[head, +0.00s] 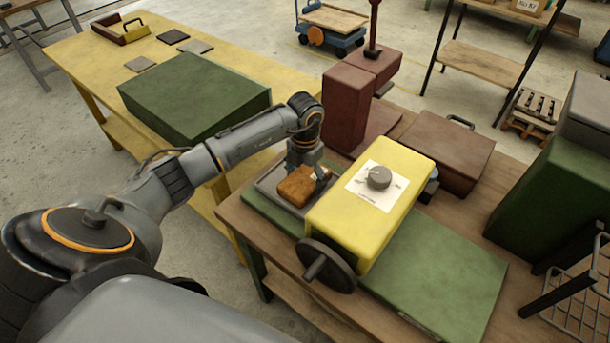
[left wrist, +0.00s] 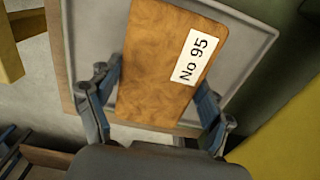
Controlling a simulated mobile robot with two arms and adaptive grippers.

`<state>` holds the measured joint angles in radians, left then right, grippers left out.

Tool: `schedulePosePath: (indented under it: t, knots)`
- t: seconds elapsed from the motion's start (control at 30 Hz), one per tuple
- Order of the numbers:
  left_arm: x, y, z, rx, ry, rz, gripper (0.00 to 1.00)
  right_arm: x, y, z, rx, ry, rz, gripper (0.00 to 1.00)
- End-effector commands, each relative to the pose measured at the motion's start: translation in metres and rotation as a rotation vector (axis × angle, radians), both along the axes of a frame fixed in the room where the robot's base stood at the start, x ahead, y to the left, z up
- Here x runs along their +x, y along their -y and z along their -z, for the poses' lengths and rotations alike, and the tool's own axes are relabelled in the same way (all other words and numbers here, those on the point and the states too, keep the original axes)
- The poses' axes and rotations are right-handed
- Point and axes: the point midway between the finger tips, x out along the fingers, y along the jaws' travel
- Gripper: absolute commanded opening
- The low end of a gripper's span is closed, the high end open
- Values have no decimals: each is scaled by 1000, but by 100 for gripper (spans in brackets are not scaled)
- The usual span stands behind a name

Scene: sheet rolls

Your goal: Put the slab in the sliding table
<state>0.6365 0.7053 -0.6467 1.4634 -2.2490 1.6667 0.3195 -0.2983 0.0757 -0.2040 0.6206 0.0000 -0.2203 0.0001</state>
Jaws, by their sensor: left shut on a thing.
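The slab (head: 296,189) is an orange-brown block with a white label; in the left wrist view the slab (left wrist: 158,60) reads "No 95". My left gripper (head: 306,163) is shut on it, with one finger on each side, as the left wrist view shows (left wrist: 158,98). The sliding table (head: 268,186) looks to be the grey, raised-rim tray left of the yellow machine; in the left wrist view the tray (left wrist: 92,35) lies under the slab. I cannot tell whether the slab touches the tray's floor. My right gripper is not in view.
The yellow machine (head: 335,222) with a dial (head: 379,178) and a dark handwheel (head: 326,266) stands close right of the slab on a green base (head: 450,270). A dark red machine (head: 347,108) stands behind. A green block (head: 193,97) sits on the yellow table (head: 75,60).

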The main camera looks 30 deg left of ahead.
Motion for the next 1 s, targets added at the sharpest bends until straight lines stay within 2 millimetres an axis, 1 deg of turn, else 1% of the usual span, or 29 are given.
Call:
schedulePosePath:
  t: [0.1, 0.33, 0.37, 0.4, 0.43, 0.83, 0.9, 0.97, 1.0]
  knots:
    - [1, -1, -1, 1, 5, 0, 30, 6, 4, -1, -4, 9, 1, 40]
    - [1, -1, 4, 1, 4, 0, 30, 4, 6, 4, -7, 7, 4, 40]
    - [1, 0, 3, 1, 2, 0, 86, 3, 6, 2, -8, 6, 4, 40]
    - [1, -1, 3, 1, 2, 0, 94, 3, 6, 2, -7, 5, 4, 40]
    - [1, -1, 3, 1, 2, 0, 100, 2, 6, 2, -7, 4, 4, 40]
    - [1, -1, 1, 1, 2, 0, 100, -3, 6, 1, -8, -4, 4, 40]
    - [1, -1, -3, 1, 3, 0, 100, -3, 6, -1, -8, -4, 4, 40]
    - [2, -1, -8, 2, 4, 0, 100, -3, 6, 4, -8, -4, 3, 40]
    - [2, -1, -14, 3, 6, 0, 100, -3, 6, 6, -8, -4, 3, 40]
